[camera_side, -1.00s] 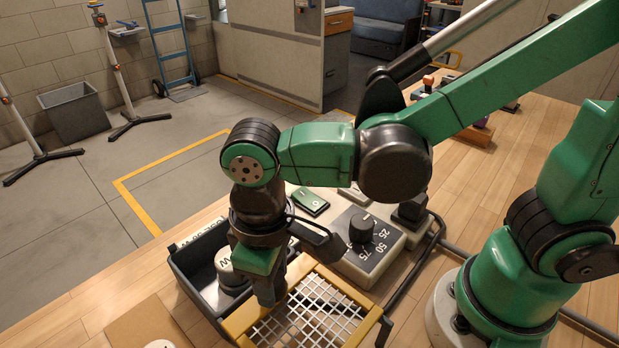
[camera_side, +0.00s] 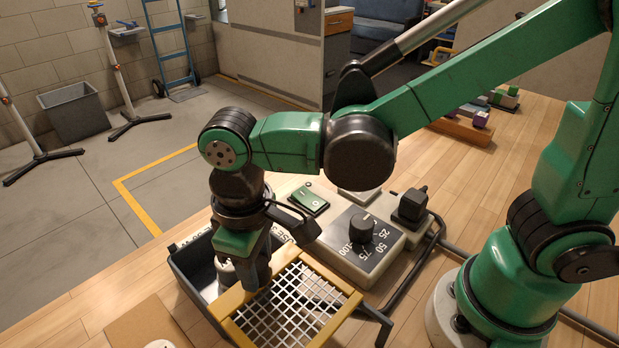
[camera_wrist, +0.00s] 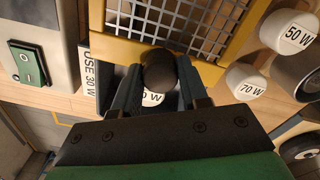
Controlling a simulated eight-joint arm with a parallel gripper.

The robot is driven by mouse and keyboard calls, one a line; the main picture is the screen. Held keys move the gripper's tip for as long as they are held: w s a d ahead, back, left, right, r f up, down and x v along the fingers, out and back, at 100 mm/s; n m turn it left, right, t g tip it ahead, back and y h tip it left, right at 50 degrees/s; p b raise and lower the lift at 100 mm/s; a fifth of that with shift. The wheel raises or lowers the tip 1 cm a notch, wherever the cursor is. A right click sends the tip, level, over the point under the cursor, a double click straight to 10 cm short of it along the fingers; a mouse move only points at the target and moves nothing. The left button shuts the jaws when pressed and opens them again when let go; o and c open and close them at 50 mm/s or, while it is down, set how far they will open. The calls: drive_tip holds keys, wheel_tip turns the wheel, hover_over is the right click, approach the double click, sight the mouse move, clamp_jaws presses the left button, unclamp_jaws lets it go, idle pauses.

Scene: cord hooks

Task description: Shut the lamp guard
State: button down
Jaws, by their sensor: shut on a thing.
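The lamp guard (camera_side: 226,300), a yellow frame with white wire mesh, is at the bottom middle of the side view, next to a dark tray (camera_side: 190,279). It also fills the top of the wrist view (camera_wrist: 122,47). My gripper (camera_side: 259,287) is at the guard's left edge. In the wrist view my gripper (camera_wrist: 158,84) is shut on a dark round knob (camera_wrist: 158,68) at the frame's edge. A white lamp (camera_side: 226,271) sits in the tray, partly hidden by my gripper. Its label, ending in "0 W" (camera_wrist: 152,99), shows below the knob.
A control box (camera_side: 345,265) with a dial (camera_side: 362,229) stands behind the guard, near a green switch (camera_side: 308,199) and a black plug (camera_side: 411,205). White pieces marked 50 W (camera_wrist: 288,32) and 70 W (camera_wrist: 246,80) lie right in the wrist view. A cable runs along the right.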

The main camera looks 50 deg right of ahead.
drive_tip(key=w, duration=1.1)
drive_tip(key=shift+w, duration=0.2)
drive_tip(key=shift+c, duration=2.3)
unclamp_jaws()
wheel_tip(320, 180, up, 6)
drive_tip(key=shift+f, duration=0.2)
